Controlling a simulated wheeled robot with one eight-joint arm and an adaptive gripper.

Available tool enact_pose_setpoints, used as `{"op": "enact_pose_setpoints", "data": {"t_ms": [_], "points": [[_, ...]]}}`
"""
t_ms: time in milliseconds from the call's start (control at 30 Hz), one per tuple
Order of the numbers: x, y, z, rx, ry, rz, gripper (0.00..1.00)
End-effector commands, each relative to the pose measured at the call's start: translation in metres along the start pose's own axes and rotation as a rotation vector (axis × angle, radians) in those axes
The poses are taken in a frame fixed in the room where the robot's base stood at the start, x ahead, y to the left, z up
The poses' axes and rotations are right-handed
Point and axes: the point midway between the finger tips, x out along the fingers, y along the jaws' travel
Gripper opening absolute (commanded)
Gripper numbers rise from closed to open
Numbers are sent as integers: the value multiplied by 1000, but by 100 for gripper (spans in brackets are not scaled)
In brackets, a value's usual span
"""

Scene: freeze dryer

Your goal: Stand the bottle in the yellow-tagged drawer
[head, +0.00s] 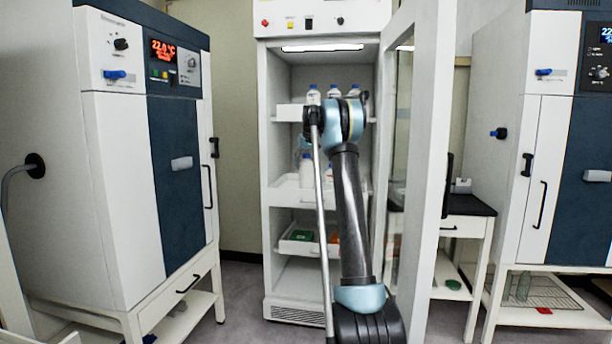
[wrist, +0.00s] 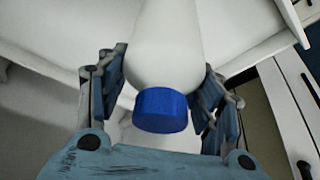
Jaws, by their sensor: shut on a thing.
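In the wrist view, my gripper (wrist: 162,82) is shut on a white bottle (wrist: 165,40) with a blue cap (wrist: 161,110); its fingers are on both sides of the bottle. In the head view my arm covers the gripper, and I cannot pick out the held bottle there. The open cabinet holds an upper drawer (head: 286,112), a middle drawer (head: 284,197) and a lower drawer (head: 297,246). I cannot make out a yellow tag on any of them. White bottles with blue caps stand in the upper drawer (head: 313,96) and in the middle drawer (head: 306,172).
The cabinet's glass door (head: 418,150) stands open on the right. Green and orange items (head: 302,235) lie in the lower drawer. A dryer unit (head: 150,150) stands at left, another (head: 560,160) at right. A small dark-topped table (head: 468,205) stands behind the door.

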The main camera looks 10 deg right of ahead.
Motion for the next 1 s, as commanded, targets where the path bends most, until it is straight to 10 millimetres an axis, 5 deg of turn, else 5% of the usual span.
{"op": "enact_pose_setpoints", "data": {"t_ms": [300, 500, 533, 600, 1000], "points": [[33, 0, 14, 0, 0, 0, 0], [35, 0, 14, 0, 0, 0, 0], [35, 0, 14, 0, 0, 0, 62], [35, 0, 14, 0, 0, 0, 78], [34, 0, 14, 0, 0, 0, 80]]}}
